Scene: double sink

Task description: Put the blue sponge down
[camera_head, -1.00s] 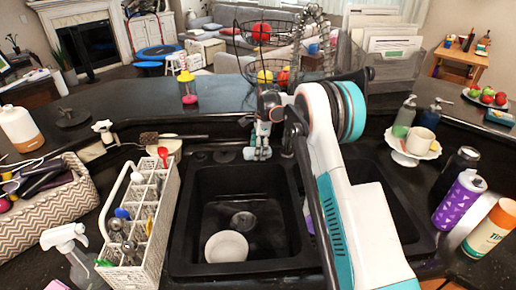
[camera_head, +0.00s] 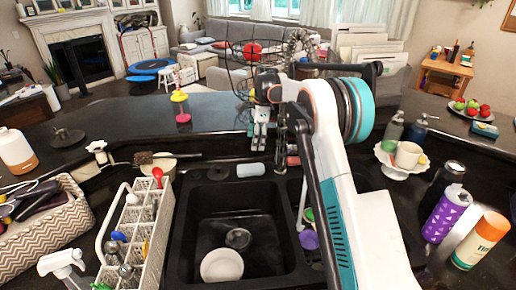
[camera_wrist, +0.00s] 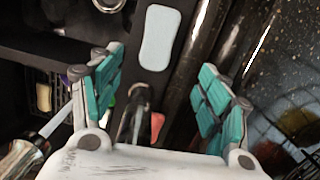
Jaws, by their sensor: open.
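The pale blue sponge (camera_head: 250,170) lies flat on the dark rim behind the left basin. It also shows whole at the top middle of the wrist view (camera_wrist: 160,38), with nothing gripping it. My gripper (camera_head: 260,138) is above and slightly behind the sponge in the head view, apart from it. In the wrist view my gripper (camera_wrist: 160,92) has its teal-padded fingers spread wide, with no object held between them. The sponge lies beyond the gap between the fingertips.
The left basin (camera_head: 205,225) holds a white bowl (camera_head: 221,265). A white rack (camera_head: 140,235) with utensils stands to its left. My arm hides much of the right basin. A purple bottle (camera_head: 445,213) and a white stand (camera_head: 400,166) are at right.

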